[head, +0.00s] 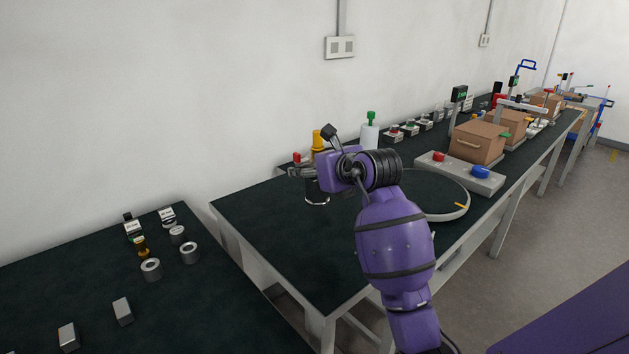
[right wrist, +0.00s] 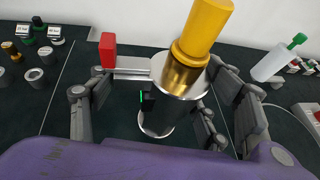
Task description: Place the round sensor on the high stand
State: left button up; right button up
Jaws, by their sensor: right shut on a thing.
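My right gripper (head: 302,172) is at the far left part of the long bench, shut on a shiny metal cylinder (right wrist: 180,78) with a yellow top (right wrist: 205,28). The yellow top also shows in the head view (head: 319,140). The cylinder looks upright there; I cannot tell whether its base touches the bench. I cannot tell for sure that it is the round sensor. Several small round grey pieces (head: 150,269) sit on the left table. No thing is clearly recognisable as the high stand. My left gripper is not in view.
A red block on a metal bar (right wrist: 108,50) is close beside the cylinder. A white bottle with a green top (head: 369,132) stands behind. A round dark plate (head: 462,208) lies to the right, near a button box (head: 488,182) and cardboard boxes (head: 476,142). A gap separates the tables.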

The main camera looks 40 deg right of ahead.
aim_at(315, 181)
jog(key=f, duration=0.3)
jog(key=shift+w+d+f, duration=0.1)
jog(key=shift+d+f, duration=0.2)
jog(key=shift+f, duration=0.05)
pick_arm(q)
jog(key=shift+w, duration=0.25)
pick_arm(e)
jog(key=shift+r, duration=0.1)
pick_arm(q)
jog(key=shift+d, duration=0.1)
pick_arm(e)
jog(key=o, duration=0.7)
jog(key=shift+f, duration=0.3)
jog(key=shift+c, duration=0.2)
jog(key=o, duration=0.4)
jog(key=shift+r, duration=0.1)
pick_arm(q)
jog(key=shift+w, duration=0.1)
pick_arm(e)
jog(key=shift+o, duration=0.2)
